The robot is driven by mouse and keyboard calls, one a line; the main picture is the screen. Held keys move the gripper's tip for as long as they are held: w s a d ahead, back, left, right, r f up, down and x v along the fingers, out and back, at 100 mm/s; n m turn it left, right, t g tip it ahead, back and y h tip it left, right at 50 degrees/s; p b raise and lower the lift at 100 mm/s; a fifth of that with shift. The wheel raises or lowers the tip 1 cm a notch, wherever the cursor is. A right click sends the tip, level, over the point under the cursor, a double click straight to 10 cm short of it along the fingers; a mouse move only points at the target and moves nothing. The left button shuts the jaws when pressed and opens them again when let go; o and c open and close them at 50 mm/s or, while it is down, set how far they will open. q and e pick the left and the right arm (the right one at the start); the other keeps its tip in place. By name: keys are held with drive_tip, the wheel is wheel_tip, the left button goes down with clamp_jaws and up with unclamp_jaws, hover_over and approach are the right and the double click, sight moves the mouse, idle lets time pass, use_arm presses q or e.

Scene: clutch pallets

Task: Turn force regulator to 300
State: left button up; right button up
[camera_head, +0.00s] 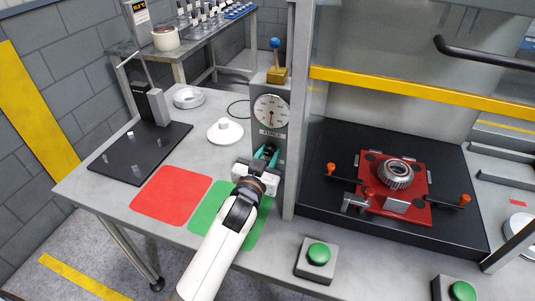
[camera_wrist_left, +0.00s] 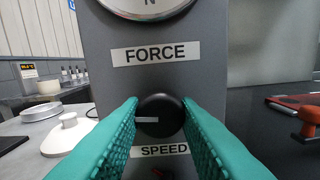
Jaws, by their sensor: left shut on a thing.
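The force regulator is a round black knob (camera_wrist_left: 161,116) on a grey panel, with a light pointer mark facing left. It sits between the label FORCE (camera_wrist_left: 155,53) and the label SPEED (camera_wrist_left: 160,151). My left gripper (camera_wrist_left: 160,120) is shut on the knob, one teal finger on each side. In the head view my left gripper (camera_head: 265,158) reaches the panel below the dial (camera_head: 270,112), and hides the knob. The dial's needle is too small to read surely; in the wrist view only its lower rim shows. My right gripper is not in view.
A red fixture (camera_head: 395,187) with a metal ring stands on a black plate at the right. Green buttons (camera_head: 318,254) line the front. Red (camera_head: 171,194) and green mats lie on the table. A white lidded dish (camera_head: 225,131) stands left of the panel; a frame post is close on its right.

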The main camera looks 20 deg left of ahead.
use_arm(q)
drive_tip(key=m+p, duration=0.1)
drive_tip(key=m, duration=0.2)
drive_tip(key=shift+r, duration=0.1)
drive_tip(key=m+p, duration=0.1)
drive_tip(key=m, duration=0.4)
drive_tip(key=shift+p, duration=0.4)
drive_tip(key=m+p, duration=0.1)
drive_tip(key=m, duration=0.3)
drive_tip(key=shift+m+p, duration=0.4)
drive_tip(key=shift+m, duration=2)
drive_tip(key=o, duration=0.9)
drive_tip(key=shift+o, duration=0.2)
drive_tip(key=shift+s, duration=0.1)
